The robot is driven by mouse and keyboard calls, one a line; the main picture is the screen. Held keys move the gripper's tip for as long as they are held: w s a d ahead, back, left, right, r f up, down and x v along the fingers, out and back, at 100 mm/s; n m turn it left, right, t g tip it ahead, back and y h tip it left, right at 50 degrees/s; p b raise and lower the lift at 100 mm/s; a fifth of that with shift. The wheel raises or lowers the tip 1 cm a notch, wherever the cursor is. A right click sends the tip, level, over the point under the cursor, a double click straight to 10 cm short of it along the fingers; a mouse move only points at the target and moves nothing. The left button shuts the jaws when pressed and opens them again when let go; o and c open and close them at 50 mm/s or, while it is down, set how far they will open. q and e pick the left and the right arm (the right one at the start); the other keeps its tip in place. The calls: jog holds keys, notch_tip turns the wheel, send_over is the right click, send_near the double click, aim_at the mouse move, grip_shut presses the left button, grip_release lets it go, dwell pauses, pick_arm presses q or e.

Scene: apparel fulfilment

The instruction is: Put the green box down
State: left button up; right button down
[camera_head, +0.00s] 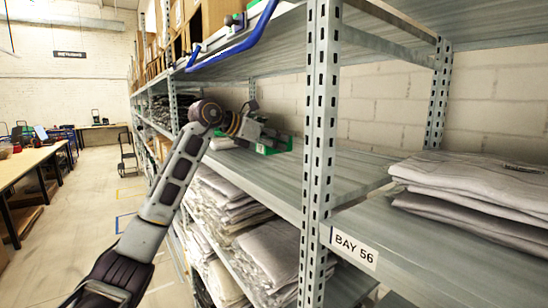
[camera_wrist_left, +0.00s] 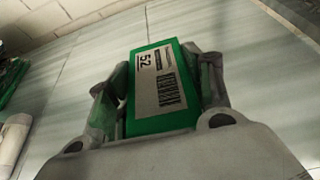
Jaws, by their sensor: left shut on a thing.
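The green box (camera_wrist_left: 188,118) carries a white label with a barcode and the number 52. My left gripper (camera_wrist_left: 165,85) is shut on it, with one finger on each side. In the head view my left arm reaches over the middle shelf (camera_head: 275,180), and the green box (camera_head: 272,150) shows partly behind the left gripper (camera_head: 272,138). The box is at or just above the shelf surface; I cannot tell whether it touches. My right gripper is not in view.
A metal upright (camera_head: 318,150) stands right of my left arm. Folded grey garments (camera_head: 480,185) lie on the right shelf marked BAY 56 (camera_head: 354,247). Garment stacks (camera_head: 235,215) fill the shelf below. Bare shelf lies right of the box.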

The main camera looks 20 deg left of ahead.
aim_at(274, 168)
pick_arm(q)
jog(key=shift+f, duration=0.45)
jog(key=shift+f, duration=2)
jog(key=shift+f, duration=0.2)
jog(key=o, duration=1)
jog(key=shift+r, duration=0.2)
